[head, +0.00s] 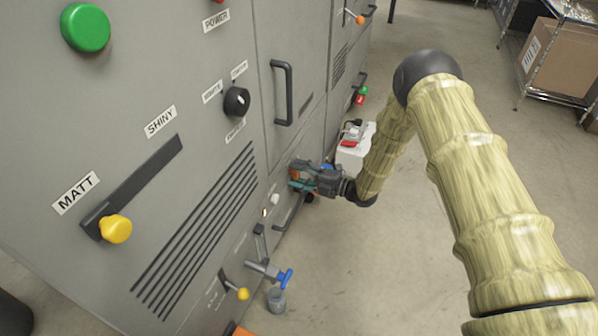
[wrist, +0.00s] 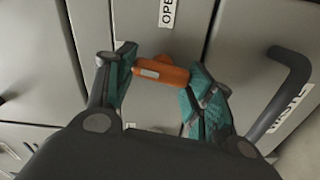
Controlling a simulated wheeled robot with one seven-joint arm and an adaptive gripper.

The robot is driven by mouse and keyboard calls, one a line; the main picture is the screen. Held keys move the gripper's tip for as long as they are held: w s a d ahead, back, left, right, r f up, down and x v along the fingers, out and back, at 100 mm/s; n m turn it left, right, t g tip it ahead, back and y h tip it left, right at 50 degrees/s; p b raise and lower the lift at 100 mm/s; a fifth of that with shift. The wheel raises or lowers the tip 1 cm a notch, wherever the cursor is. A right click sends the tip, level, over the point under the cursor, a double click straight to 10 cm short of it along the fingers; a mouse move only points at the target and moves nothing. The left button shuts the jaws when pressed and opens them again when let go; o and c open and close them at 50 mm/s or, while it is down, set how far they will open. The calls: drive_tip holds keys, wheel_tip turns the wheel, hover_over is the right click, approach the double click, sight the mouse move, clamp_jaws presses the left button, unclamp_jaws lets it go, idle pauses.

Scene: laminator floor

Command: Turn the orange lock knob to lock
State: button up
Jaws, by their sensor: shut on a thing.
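The orange lock knob (wrist: 162,74) is a short bar with a pale mark at its left end, seen in the wrist view on a grey panel. My gripper (wrist: 160,85) has its teal-padded fingers on either side of the knob and is shut on it. In the head view my gripper (head: 303,180) is at the grey machine's lower panel, and only a bit of the orange knob (head: 294,174) shows there. A label reading "OPE…" (wrist: 168,13) is above the knob in the wrist view, cut off by the frame edge.
A dark handle (wrist: 290,85) beside a "WASTE" label (wrist: 290,108) stands close right of my gripper in the wrist view. In the head view, a blue-handled tap (head: 270,272) sticks out over a cup (head: 276,299). A white box (head: 355,150) stands beyond my gripper.

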drive_tip(key=shift+n+p, duration=0.35)
drive_tip(key=shift+n, duration=0.75)
drive_tip(key=o, duration=1)
drive_tip(key=shift+o, duration=0.2)
drive_tip(key=shift+d, duration=0.1)
drive_tip(key=v, duration=1.2)
drive_tip(key=shift+f, duration=0.15)
